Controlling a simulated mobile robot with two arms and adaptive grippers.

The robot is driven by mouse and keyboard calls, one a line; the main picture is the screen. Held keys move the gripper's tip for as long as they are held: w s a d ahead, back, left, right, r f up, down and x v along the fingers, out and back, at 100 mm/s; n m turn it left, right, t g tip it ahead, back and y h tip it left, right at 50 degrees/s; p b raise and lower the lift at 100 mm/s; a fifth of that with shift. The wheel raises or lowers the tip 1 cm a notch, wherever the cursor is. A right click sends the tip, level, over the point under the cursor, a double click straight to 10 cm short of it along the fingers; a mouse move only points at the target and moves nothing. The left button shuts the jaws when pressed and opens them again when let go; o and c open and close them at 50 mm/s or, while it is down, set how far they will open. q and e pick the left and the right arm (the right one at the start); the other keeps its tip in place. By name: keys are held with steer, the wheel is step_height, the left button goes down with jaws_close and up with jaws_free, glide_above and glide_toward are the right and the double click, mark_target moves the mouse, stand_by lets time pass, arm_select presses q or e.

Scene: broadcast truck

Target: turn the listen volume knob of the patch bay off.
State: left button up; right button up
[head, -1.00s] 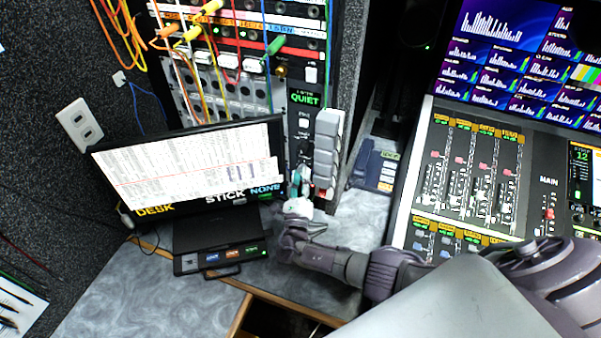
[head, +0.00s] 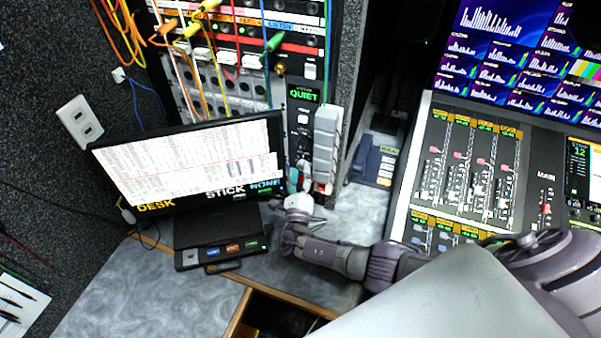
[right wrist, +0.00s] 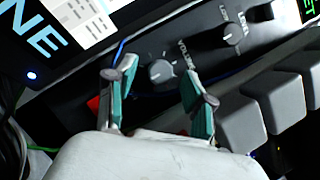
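The patch bay's dark control panel (head: 302,118) stands right of the monitor, under a green QUIET display. In the right wrist view, a grey knob (right wrist: 161,72) with a pale pointer sits beside the word VOLUME. A second, similar knob (right wrist: 232,34) is farther up the panel; its label is too small to read surely. My right gripper (right wrist: 157,80) is open, with one teal-padded finger on each side of the VOLUME knob. I cannot tell whether either finger touches it. In the head view, my right gripper (head: 301,181) reaches the panel's lower end. My left gripper is not in view.
Grey keys (head: 326,145) line the panel's right side, close to my right finger. The monitor (head: 190,165) stands at the left, with a small black box (head: 222,252) before it. Patch cables (head: 205,75) hang above. A mixing console (head: 465,180) is at right.

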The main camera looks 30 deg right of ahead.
steer(key=shift+s+a, duration=0.1)
steer(key=v, duration=1.1)
steer(key=shift+s+a, duration=0.15)
steer(key=shift+s, duration=0.15)
steer(key=shift+f, duration=0.15)
